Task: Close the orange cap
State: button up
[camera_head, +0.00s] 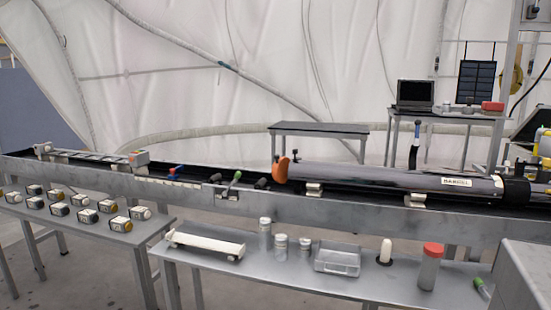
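An orange cap (282,170) sits at the left end of a long grey cylinder labelled "BARREL" (400,179). The cap looks like a disc standing at the barrel's mouth, with a small orange piece at its upper right. I cannot tell from this distance whether it is swung aside or seated on the end. The barrel lies level in a long metal trough (330,212). My gripper is not in view.
A front table (300,278) holds a white tray, small jars, a clear box and a red-lidded jar (430,267). A left table holds several small blocks. A lever with a blue top (415,146) rises behind the barrel. A laptop (414,93) stands on a back table.

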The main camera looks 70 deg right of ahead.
aim_at(280, 168)
jog(key=z, duration=0.05)
jog(key=i, duration=1)
jog(key=u, duration=0.05)
